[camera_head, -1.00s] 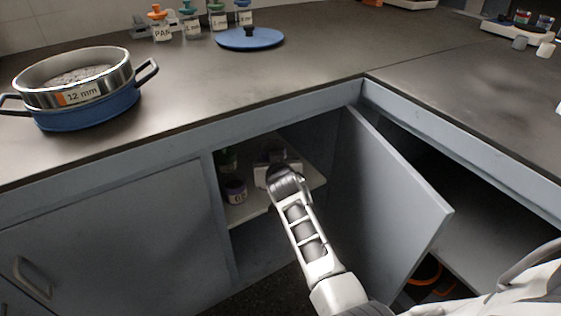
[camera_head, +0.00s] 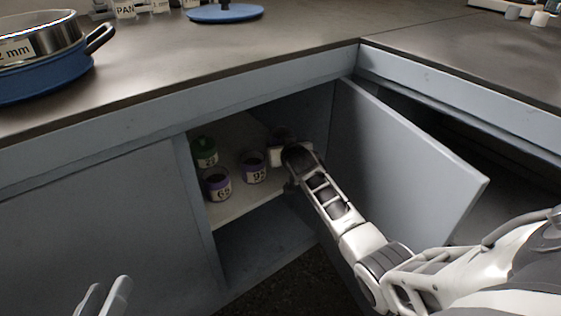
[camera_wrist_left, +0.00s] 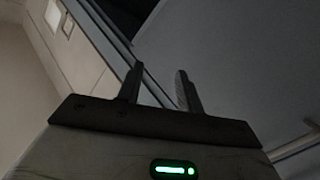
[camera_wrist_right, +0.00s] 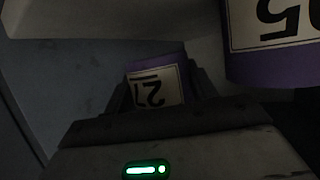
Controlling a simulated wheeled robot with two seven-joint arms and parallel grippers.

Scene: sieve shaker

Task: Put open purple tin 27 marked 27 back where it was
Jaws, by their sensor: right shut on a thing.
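Purple tin 27 (camera_wrist_right: 157,85) is between the fingers of my right gripper (camera_wrist_right: 160,90) in the right wrist view. Its label faces the camera, upside down in the picture. My right gripper (camera_head: 280,147) reaches into the open cupboard over the shelf (camera_head: 236,208), and I cannot make out tin 27 in the head view. I cannot tell whether the tin touches the shelf. Another purple tin (camera_wrist_right: 270,65), which looks marked 95, is close beside it; it also shows in the head view (camera_head: 253,168). My left gripper (camera_head: 103,298) is open and empty at the lower left.
A purple tin marked 69 (camera_head: 217,184) and a green tin (camera_head: 204,152) stand at the shelf's left. A blue pan (camera_head: 45,80) with a sieve and a blue lid (camera_head: 224,12) are on the counter.

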